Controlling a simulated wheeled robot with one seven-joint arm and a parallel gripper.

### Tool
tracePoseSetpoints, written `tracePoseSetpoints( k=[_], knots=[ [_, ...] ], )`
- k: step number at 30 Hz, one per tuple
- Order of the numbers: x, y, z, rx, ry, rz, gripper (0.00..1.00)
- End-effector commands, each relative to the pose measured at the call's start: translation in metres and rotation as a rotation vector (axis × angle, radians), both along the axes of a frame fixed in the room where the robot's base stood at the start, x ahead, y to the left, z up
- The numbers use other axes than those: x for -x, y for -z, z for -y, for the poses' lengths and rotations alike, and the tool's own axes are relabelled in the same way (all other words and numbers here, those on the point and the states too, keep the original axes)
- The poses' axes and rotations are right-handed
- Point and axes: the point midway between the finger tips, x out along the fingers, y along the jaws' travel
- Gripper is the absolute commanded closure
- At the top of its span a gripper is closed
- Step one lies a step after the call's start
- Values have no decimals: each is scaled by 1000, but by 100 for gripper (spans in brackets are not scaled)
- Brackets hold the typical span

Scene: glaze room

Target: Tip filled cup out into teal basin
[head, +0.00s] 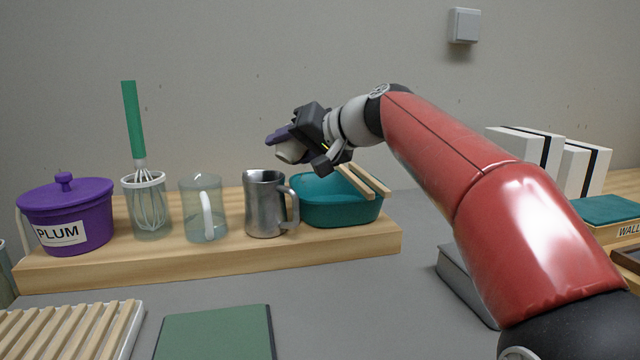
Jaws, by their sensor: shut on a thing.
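The teal basin (338,210) stands on the wooden shelf board, with two wooden slats (363,180) lying across its right side. My gripper (305,145) is in the air above the basin's left side in the picture. It is shut on a small cup (290,153), pale with a dull purple part, that looks tilted over to the left. The jaws hide much of the cup. I cannot see its contents or any stream falling from it.
A steel jug (262,205) stands just left of the basin. Further left are a clear jug (205,225), a glass with a green-handled whisk (150,207) and a purple lidded pot (67,215). A green book (215,332) and slatted rack (70,330) lie in front.

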Motion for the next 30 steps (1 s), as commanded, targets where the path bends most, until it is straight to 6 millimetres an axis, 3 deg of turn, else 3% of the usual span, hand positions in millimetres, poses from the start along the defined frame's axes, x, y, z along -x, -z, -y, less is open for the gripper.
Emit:
tracePoseSetpoints(
  k=[30],
  knots=[
    [-2,-8,2,-120,2,-127,79]
  ],
)
